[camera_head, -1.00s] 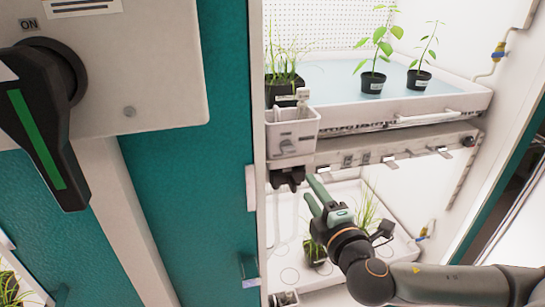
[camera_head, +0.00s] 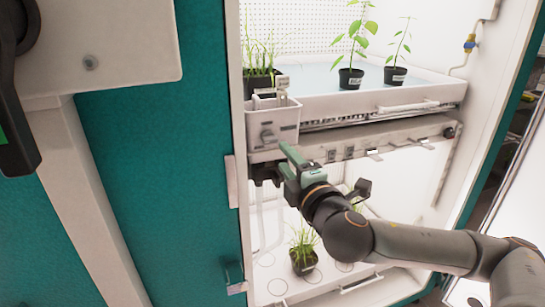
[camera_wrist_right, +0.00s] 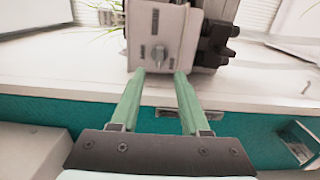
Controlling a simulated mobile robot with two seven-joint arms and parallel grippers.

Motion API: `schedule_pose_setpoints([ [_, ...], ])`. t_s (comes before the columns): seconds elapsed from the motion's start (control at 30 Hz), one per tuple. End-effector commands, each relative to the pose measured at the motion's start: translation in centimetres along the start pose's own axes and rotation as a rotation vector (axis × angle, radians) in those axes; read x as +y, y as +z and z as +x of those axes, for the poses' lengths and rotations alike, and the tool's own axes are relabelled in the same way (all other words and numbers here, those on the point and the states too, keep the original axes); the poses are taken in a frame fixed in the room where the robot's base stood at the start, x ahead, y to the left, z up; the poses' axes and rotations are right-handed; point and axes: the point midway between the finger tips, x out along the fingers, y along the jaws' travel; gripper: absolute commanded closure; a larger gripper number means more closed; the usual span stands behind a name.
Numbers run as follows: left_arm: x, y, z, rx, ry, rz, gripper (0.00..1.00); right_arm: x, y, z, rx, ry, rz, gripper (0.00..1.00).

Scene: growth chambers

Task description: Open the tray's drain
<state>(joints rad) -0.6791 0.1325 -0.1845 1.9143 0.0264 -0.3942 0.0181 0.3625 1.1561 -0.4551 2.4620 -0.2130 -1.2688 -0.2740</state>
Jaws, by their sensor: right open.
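The upper tray (camera_head: 350,104) is white, holds bluish water and stands on the chamber's upper shelf. A pale box (camera_head: 286,121) with a small grey knob (camera_head: 267,134) is at its front left corner; it looks like the drain box. My right gripper (camera_head: 287,155) is just below the knob in the head view. In the right wrist view the box (camera_wrist_right: 174,35) and its knob (camera_wrist_right: 157,52) lie ahead of the open, empty fingers (camera_wrist_right: 159,75). The fingers line up with the knob from side to side; I see no contact. My left gripper is not in view.
Potted plants (camera_head: 350,78) stand in the upper tray. A rail (camera_head: 400,138) with clips runs below it, and dark fittings (camera_head: 263,173) hang under the box. A grass pot (camera_head: 303,261) stands on the lower level. A teal panel (camera_head: 160,190) is at left.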

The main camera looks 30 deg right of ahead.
Motion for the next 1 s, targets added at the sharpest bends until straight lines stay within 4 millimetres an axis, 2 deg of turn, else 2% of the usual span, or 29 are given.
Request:
schedule_pose_setpoints([
  [0.03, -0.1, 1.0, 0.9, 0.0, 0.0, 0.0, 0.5, -0.4, 0.0, 0.4, -0.001, 0.006, 0.004, 0.54],
  [0.1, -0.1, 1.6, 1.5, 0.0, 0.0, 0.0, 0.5, -0.4, 0.0, 0.9, 0.002, 0.006, 0.005, 0.54],
  [0.17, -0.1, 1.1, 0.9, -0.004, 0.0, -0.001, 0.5, 0.3, 0.0, 2.0, 0.0, 0.0, 0.004, 0.54],
  [0.3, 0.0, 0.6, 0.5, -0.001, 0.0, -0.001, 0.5, 0.3, 0.0, 4.5, 0.001, 0.0, 0.005, 0.54],
  [0.5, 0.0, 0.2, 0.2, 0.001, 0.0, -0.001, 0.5, 0.2, 0.0, 7.1, 0.002, 0.0, 0.003, 0.54],
  [0.7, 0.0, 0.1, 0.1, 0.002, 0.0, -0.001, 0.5, 0.1, -0.1, 8.2, 0.003, 0.0, 0.002, 0.54],
  [1.0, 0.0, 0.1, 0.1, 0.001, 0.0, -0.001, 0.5, 0.1, -0.1, 8.3, 0.003, 0.0, 0.002, 0.56],
])
